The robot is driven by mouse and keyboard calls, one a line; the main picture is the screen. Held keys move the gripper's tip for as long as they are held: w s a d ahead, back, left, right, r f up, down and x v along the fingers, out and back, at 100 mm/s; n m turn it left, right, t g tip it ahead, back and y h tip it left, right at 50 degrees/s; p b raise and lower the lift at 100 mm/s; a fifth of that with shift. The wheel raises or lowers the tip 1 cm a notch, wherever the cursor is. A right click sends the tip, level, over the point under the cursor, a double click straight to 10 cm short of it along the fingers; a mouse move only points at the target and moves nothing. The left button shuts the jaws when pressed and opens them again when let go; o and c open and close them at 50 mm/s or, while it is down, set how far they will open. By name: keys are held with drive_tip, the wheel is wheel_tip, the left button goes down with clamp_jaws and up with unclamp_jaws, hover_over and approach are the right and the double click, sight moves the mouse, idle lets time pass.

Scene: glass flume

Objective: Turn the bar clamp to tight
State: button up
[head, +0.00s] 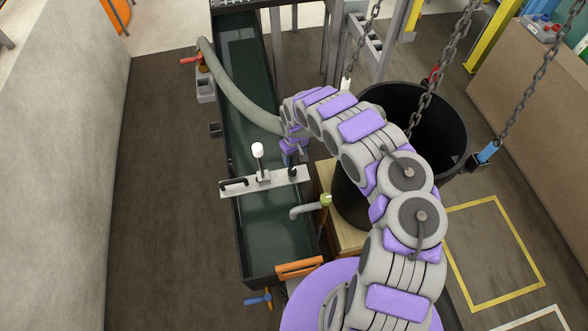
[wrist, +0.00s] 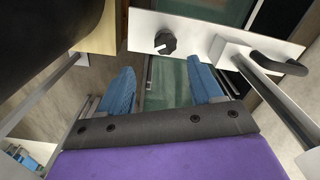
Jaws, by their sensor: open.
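A pale flat bar (head: 275,184) lies across the glass flume in the head view. The bar clamp's black knob (head: 293,172) sits near the bar's right end, partly hard to make out there. In the wrist view the black knob (wrist: 165,42) is clear on the pale bar (wrist: 200,27), with a small pointed part. My gripper (head: 292,153) is above the bar's right end. In the wrist view my gripper (wrist: 161,78) has its two blue fingers spread apart, with nothing between them. The knob is beyond the fingertips, roughly centred between them, and not touched.
A black handle (head: 235,184) is at the bar's left end, and a white-topped post (head: 258,152) stands between. A grey hose (head: 238,95) runs over the flume (head: 243,60). A bent pipe (head: 306,210) lies nearer me. A black tub (head: 445,130) hangs by chains at right.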

sight(292, 169)
drive_tip(key=f, duration=0.2)
drive_tip(key=a+f+b, duration=0.1)
drive_tip(key=f, duration=0.5)
drive_tip(key=shift+a+f+b, duration=0.2)
drive_tip(key=shift+a+b, duration=0.15)
drive_tip(key=shift+b, duration=0.05)
drive_tip(key=shift+d+f, duration=0.5)
drive_tip(key=shift+d, duration=0.1)
drive_tip(key=shift+a, duration=0.35)
drive_tip(key=shift+a+f, duration=0.1)
drive_tip(key=shift+a, duration=0.15)
drive_tip(key=shift+c, duration=1.3)
drive_tip(key=shift+d, duration=0.4)
drive_tip(key=c, duration=0.6)
drive_tip(key=shift+a, duration=0.1)
drive_tip(key=shift+c, duration=0.9)
